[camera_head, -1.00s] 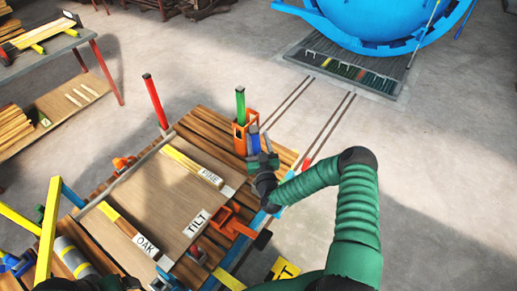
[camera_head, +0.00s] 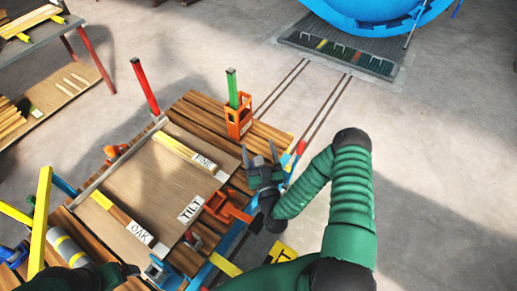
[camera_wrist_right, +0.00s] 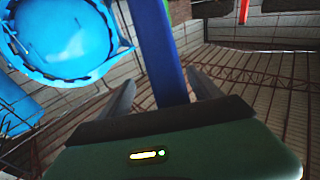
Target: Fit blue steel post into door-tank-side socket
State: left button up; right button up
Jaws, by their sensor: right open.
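In the wrist view a blue post (camera_wrist_right: 158,50) with a green strip along its right edge shows between the fingers of my right gripper (camera_wrist_right: 160,93). The fingers are apart and I see no grip on the post. In the head view my right gripper (camera_head: 261,153) is open over the right edge of the plank-topped cart, its fingers pointing toward an orange socket (camera_head: 239,122). A green-faced post (camera_head: 232,90) stands upright at that socket. I cannot pick out a separate blue post there. My left arm shows at the bottom left (camera_head: 95,277); its jaws cannot be made out.
A red post (camera_head: 145,87) stands at the cart's far left corner and a yellow post (camera_head: 41,215) at the near left. Orange clamps (camera_head: 226,208) and labelled boards lie on the cart.

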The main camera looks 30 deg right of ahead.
jog(key=o, duration=0.5)
jog(key=shift+c, duration=0.2)
jog(key=shift+o, duration=0.2)
jog(key=shift+a, duration=0.4)
jog(key=shift+s+a+f, duration=0.1)
jog(key=shift+s, duration=0.2)
pick_arm(q)
jog(key=shift+a+f+b, duration=0.35)
jog(key=shift+f+b, duration=0.45)
jog(key=shift+f, duration=0.05)
pick_arm(e)
jog(key=v, duration=1.6)
jog(key=shift+s, duration=0.1)
jog(key=shift+c, duration=0.3)
jog(key=c, duration=0.7)
pick_arm(q)
jog(key=shift+d, duration=0.15)
pick_arm(e)
grip_shut()
